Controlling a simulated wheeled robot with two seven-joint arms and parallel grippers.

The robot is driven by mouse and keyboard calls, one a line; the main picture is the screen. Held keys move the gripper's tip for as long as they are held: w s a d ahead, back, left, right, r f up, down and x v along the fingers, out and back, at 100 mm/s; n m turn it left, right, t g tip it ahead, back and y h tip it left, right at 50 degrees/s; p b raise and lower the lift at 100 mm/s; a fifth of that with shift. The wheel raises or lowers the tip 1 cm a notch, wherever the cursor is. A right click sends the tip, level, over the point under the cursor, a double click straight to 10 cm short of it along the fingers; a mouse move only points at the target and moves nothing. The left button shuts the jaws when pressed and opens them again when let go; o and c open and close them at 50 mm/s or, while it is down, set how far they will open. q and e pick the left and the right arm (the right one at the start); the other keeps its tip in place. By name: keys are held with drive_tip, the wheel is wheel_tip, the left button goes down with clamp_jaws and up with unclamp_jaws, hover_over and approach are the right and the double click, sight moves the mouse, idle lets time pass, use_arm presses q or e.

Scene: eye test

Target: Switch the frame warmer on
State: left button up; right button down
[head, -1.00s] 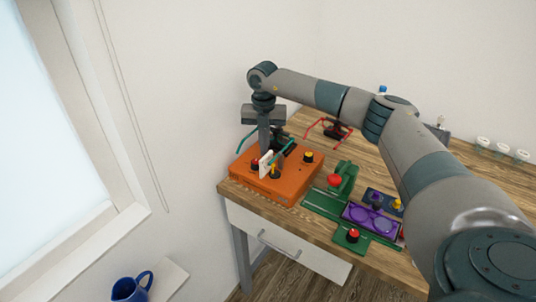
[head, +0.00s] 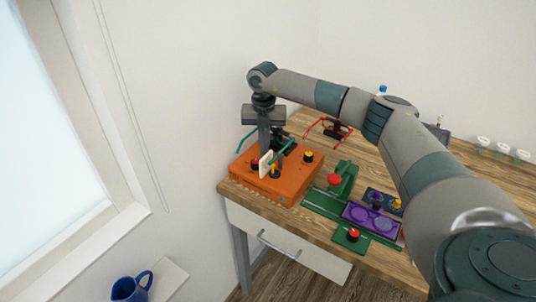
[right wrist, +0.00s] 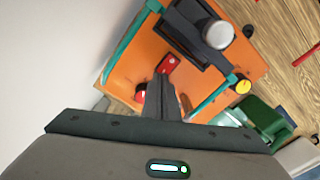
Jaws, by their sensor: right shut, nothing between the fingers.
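The frame warmer is an orange box (head: 292,184) on the left end of the wooden table, with red and yellow knobs on it. In the right wrist view, its orange top (right wrist: 128,75) carries a small red switch (right wrist: 169,64). A teal glasses frame (right wrist: 212,100) lies across the box around a dark block. My right gripper (right wrist: 163,80) is shut and empty, pointing down over the box, with its tips right by the red switch. I cannot tell whether they touch it. In the head view the fingertips are largely hidden. My left gripper is not in view.
Red glasses (head: 330,129) lie behind the box. A green fixture (head: 345,178) with a red knob and a purple tray (head: 371,219) stand to the right. Several white cups (head: 502,149) are at the back right. The wall is close on the left.

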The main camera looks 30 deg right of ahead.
drive_tip(key=shift+f+b, duration=0.3)
drive_tip(key=shift+f, duration=0.3)
idle(0.3)
drive_tip(key=shift+r, duration=0.15)
wheel_tip(320, 180, up, 7)
drive_tip(key=p, duration=0.4)
idle(0.6)
idle(0.5)
